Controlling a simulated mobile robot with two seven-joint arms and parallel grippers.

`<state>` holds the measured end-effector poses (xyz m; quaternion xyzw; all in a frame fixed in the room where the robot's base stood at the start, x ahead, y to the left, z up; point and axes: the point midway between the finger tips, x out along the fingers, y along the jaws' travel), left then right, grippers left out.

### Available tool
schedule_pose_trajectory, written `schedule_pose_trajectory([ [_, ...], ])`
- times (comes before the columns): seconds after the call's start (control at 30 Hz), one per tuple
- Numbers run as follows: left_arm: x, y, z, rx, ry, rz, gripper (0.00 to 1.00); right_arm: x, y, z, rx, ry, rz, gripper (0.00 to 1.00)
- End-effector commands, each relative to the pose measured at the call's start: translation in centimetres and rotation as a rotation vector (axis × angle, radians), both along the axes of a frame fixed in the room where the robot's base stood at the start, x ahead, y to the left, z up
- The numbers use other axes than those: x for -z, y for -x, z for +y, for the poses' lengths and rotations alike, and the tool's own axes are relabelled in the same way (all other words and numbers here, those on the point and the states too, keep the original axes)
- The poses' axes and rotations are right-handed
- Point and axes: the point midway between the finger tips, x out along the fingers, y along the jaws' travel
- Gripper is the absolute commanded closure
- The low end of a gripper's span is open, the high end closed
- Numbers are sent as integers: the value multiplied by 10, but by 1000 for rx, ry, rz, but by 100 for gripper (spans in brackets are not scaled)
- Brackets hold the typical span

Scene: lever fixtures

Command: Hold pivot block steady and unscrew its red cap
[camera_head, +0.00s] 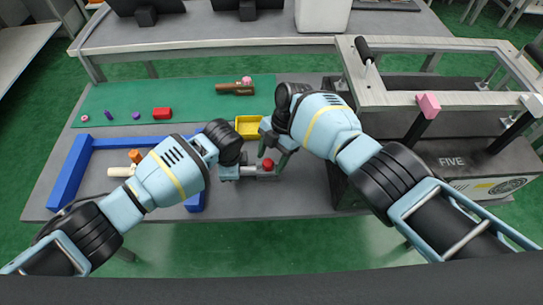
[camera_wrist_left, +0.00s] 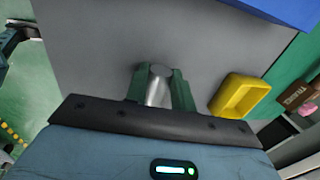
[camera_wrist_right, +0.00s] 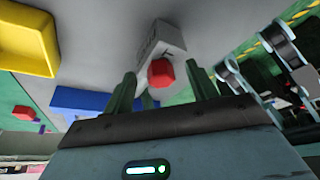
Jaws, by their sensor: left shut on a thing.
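The pivot block (camera_head: 256,174) is a grey metal piece near the table's front edge, with a red cap (camera_head: 268,164) on its right part. My left gripper (camera_head: 230,172) is at the block's left side; in the left wrist view its green fingers (camera_wrist_left: 160,85) are shut on a grey metal cylinder of it. My right gripper (camera_head: 276,150) is over the cap. In the right wrist view its fingers (camera_wrist_right: 163,90) stand apart on both sides of the red cap (camera_wrist_right: 161,72), with gaps visible. The block's lettered grey face (camera_wrist_right: 160,42) shows behind the cap.
A yellow bin (camera_head: 249,127) stands just behind the grippers. A blue frame (camera_head: 70,172) lies to the left, and a red block (camera_head: 162,113) sits on a green mat (camera_head: 200,98). A large machine housing (camera_head: 440,158) stands close on the right.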

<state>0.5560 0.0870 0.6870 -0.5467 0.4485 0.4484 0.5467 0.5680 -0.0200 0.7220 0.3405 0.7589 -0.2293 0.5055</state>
Motion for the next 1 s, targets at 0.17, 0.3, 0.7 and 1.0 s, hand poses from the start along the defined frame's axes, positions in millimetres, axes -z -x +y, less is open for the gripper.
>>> schedule_pose_trajectory([
  [0.17, 0, 0, 0, 0, 0, 0, 100, 0, 0, 0, 1, 0, 0, 42],
  [0.3, 0, 0, 0, 0, 0, 0, 100, -5, -1, 0, 1, -2, -1, 42],
  [0.7, 0, 0, 0, 0, 0, 0, 100, -25, -1, 0, 1, -1, -1, 42],
  [1.0, 0, 0, 0, 0, 0, 0, 100, -30, 0, 0, 1, 1, 0, 42],
])
